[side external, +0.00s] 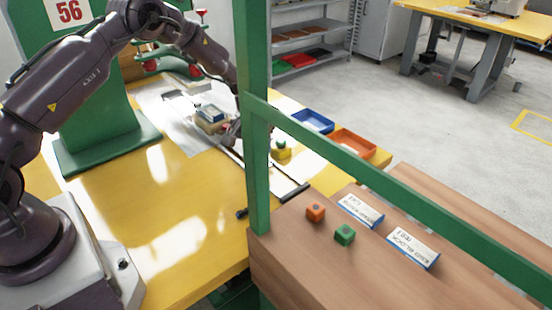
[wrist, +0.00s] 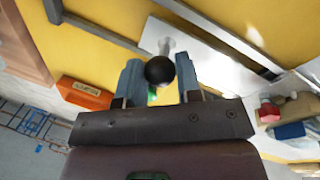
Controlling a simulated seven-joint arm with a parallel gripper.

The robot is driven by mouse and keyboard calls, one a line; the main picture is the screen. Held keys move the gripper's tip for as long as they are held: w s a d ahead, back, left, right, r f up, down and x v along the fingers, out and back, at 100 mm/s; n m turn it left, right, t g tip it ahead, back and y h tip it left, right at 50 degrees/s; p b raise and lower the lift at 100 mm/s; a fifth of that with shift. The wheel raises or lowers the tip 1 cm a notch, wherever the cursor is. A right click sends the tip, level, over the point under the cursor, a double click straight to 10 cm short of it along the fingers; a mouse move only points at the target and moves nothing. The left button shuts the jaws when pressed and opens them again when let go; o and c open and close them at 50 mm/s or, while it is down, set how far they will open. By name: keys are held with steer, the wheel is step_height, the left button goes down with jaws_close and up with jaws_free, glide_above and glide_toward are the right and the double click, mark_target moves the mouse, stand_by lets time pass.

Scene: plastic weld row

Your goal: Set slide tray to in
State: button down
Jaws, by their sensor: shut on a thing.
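In the wrist view, my gripper (wrist: 159,82) has its two grey fingers on either side of a round black knob (wrist: 160,70). The knob sits on a pale metal stem at the edge of the silver slide tray (wrist: 225,66). The gripper is shut on this knob. Dark rails run beside the tray. In the side view, my gripper (side external: 232,132) is low over the yellow bench, partly behind the green post, and the knob is hidden there. How far in or out the tray sits is not clear.
The green post and rail (side external: 257,120) stand in front of the bench. A yellow box with a green button (side external: 281,151), a blue bin (side external: 313,121) and an orange bin (side external: 352,143) are right of my gripper. A fixture with a blue-topped part (side external: 210,115) is close on its left.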

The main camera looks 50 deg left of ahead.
steer(key=a, duration=0.3)
steer(key=shift+a, duration=0.3)
steer(key=c, duration=0.8)
jaws_free()
step_height(320, 180, up, 13)
steer(key=s+a, duration=0.1)
steer(key=a, duration=0.1)
steer(key=shift+s, duration=0.2)
steer(key=shift+f, duration=0.15)
